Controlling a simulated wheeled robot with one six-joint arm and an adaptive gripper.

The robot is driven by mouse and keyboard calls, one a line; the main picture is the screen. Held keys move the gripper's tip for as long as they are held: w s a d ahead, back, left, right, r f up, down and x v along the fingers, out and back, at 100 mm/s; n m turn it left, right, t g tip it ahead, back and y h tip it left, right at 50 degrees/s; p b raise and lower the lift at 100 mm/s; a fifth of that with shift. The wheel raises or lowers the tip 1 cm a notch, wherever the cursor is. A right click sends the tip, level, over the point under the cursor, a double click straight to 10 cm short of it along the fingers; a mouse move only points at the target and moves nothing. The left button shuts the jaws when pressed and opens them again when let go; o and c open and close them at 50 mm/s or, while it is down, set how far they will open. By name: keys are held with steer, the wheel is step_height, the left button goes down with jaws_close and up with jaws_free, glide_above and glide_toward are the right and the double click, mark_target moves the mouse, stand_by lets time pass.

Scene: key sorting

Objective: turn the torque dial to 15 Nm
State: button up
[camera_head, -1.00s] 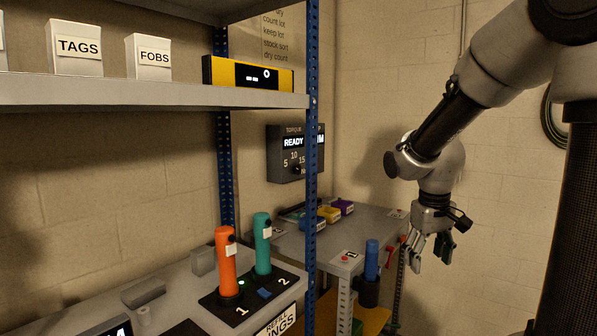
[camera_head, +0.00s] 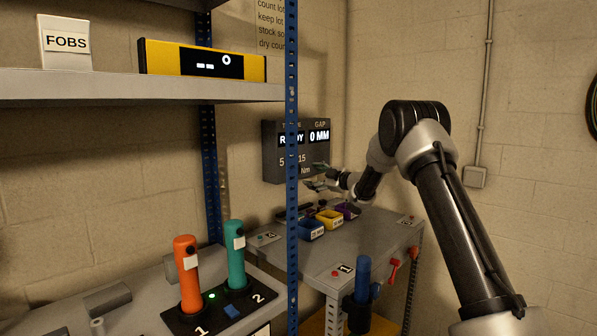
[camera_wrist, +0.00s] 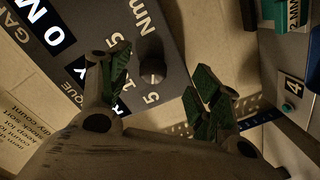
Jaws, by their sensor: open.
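The dark wall panel (camera_head: 275,180) hangs at the back and reads READY and 0 MM, with a torque scale below. In the wrist view the panel (camera_wrist: 185,20) appears rotated, with 5, 15 and Nm visible. The round dark torque dial (camera_wrist: 152,72) stands out from it; its pointer setting is too dim to read. My gripper (camera_head: 318,178) is in front of the panel's lower right. In the wrist view its open green-padded fingers (camera_wrist: 162,82) appear on either side of the dial, with no clear contact. My gripper hides part of the panel in the head view.
Below is a grey bench (camera_head: 330,262) with small bins (camera_head: 311,230) and a blue-handled tool (camera_head: 363,278). Orange (camera_head: 188,270) and teal (camera_head: 235,255) handles stand on the left counter.

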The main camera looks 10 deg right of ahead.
steer(key=w+a+r, duration=0.1)
steer(key=w+a, duration=0.4)
steer(key=shift+w+a+r+n+y, duration=0.2)
steer(key=shift+w+a+n+y, duration=0.05)
steer(key=shift+w+n+y, duration=0.15)
steer(key=shift+s, duration=0.1)
steer(key=c, duration=1)
